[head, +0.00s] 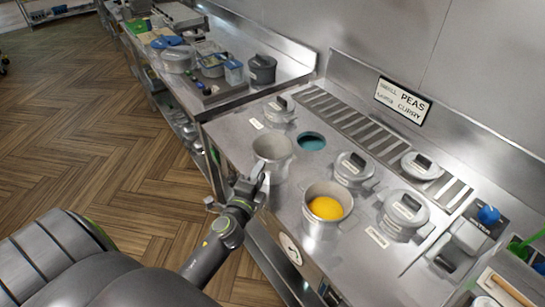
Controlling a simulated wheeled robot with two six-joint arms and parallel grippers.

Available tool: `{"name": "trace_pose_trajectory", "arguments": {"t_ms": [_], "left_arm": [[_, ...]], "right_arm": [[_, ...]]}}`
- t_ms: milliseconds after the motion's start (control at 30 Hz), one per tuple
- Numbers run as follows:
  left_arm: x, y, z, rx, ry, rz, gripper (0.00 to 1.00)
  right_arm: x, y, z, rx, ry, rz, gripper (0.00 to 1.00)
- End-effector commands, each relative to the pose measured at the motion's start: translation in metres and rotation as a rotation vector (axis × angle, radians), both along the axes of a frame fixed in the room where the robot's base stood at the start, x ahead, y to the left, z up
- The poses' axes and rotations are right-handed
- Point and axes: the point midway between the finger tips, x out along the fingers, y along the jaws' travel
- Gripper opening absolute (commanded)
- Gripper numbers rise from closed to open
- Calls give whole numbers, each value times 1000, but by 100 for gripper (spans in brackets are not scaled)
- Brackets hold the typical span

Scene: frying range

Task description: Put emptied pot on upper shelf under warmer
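A grey metal pot (272,150) with no lid is tilted slightly over the warmer top (243,127), and no food shows inside. My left gripper (261,178) is at the near side of this pot and appears shut on its wall; the fingertips are partly hidden. An open round well (312,141) with a teal inside lies just right of the pot. My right gripper is not in view.
A pot with yellow contents (327,208) stands open in the warmer. Lidded pots (407,212) stand around it. A steel table (222,97) to the left holds containers, with a lower shelf (183,127). The wooden floor (110,150) in front is clear.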

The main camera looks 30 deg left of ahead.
Motion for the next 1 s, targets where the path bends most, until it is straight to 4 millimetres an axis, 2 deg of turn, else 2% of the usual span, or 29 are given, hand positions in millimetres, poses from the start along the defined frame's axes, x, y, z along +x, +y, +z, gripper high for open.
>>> {"name": "trace_pose_trajectory", "arguments": {"t_ms": [133, 400, 700, 1000], "left_arm": [[15, 3, 1, 0, -1, 0, 38], [17, 4, 1, 0, 0, 0, 38], [17, 3, 1, 0, 0, 0, 0], [17, 3, 1, 0, -2, -1, 0]], "right_arm": [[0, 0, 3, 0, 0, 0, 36], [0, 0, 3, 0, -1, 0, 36], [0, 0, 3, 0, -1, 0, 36], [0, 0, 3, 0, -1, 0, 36]]}}
